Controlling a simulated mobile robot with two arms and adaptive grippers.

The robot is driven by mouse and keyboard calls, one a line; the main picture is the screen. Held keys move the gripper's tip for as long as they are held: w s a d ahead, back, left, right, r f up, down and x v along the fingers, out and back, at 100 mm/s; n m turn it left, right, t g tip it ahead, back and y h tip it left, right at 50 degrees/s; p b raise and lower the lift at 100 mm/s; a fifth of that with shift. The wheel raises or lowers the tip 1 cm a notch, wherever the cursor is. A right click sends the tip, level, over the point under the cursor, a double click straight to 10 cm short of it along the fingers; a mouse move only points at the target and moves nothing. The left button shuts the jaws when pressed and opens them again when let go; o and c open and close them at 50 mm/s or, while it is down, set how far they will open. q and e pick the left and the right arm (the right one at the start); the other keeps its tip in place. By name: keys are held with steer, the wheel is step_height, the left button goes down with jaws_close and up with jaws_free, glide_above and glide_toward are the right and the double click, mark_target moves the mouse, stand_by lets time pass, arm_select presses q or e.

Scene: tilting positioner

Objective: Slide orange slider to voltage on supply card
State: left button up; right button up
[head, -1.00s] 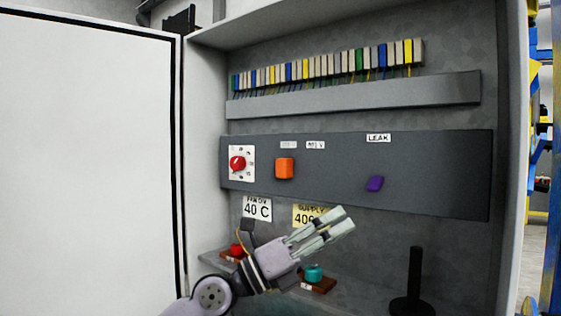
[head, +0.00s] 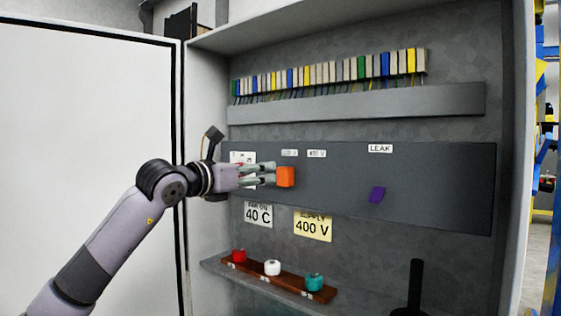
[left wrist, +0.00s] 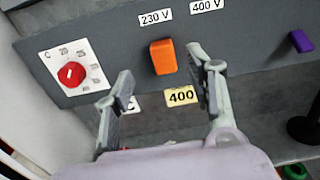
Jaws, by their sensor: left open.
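The orange slider (head: 286,177) sits on the dark grey panel (head: 435,190). In the left wrist view the slider (left wrist: 163,57) is below the "230 V" label (left wrist: 156,18), left of the "400 V" label (left wrist: 206,5). My left gripper (head: 273,174) is open beside the slider in the head view. My right gripper is not in view.
A red dial (left wrist: 71,74) is left of the slider, behind my gripper in the head view. A purple slider (head: 377,194) is at right under LEAK. A shelf holds red (head: 239,256), white (head: 272,268) and teal (head: 314,281) knobs. A black post (head: 415,285) stands at lower right.

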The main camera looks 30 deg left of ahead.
mark_target(281, 168)
arm_select(q)
steer(key=w+p, duration=0.1)
steer(key=w, duration=0.1)
steer(key=w+p, duration=0.1)
steer(key=w, duration=0.2)
steer(key=w+p, duration=0.1)
steer(key=w, duration=0.2)
steer(key=shift+w+d+r, duration=0.1)
steer(key=shift+d, duration=0.25)
steer(key=shift+w+d, duration=0.1)
steer(key=shift+w, duration=0.55)
steer(key=shift+c, duration=0.2)
jaws_close()
